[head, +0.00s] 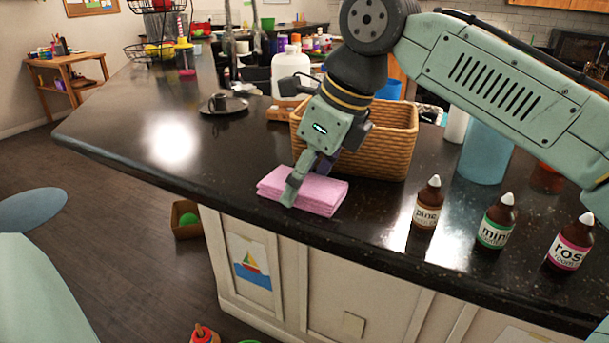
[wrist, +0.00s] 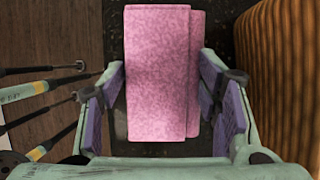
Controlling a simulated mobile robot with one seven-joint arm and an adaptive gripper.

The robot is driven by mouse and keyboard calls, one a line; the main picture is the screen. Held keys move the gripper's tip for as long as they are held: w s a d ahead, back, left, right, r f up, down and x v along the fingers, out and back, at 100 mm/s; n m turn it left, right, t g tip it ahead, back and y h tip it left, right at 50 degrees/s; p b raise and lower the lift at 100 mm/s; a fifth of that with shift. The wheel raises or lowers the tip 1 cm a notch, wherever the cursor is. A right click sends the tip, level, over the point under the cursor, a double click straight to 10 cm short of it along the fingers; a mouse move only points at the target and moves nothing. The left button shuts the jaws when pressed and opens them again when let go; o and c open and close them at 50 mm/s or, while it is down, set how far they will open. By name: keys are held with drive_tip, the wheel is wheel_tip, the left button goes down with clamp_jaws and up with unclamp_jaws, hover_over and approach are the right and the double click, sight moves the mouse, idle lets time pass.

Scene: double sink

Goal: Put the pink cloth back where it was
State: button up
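The pink cloth (head: 320,196) is folded into a flat pad. It lies on the dark countertop near its front edge, just in front of the wicker basket. My gripper (head: 306,183) points down at it, one finger in front of the cloth and the other partly hidden behind. In the wrist view, the cloth (wrist: 158,75) lies between the spread fingers of my gripper (wrist: 163,75). Dark gaps show between the cloth and the nearer parts of both fingers, so the gripper is open around it. I cannot tell whether the fingertips touch the cloth.
The wicker basket (head: 390,140) stands close behind the cloth. Brown bottles labelled pine (head: 427,205), mint (head: 496,224) and rose (head: 570,243) stand to the right near the edge. A white jug (head: 291,75) is behind. The counter's left part (head: 140,125) is clear.

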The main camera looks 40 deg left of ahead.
drive_tip(key=o, duration=0.3)
drive_tip(key=shift+r, duration=0.25)
drive_tip(key=b+v, duration=0.1)
drive_tip(key=v, duration=1.1)
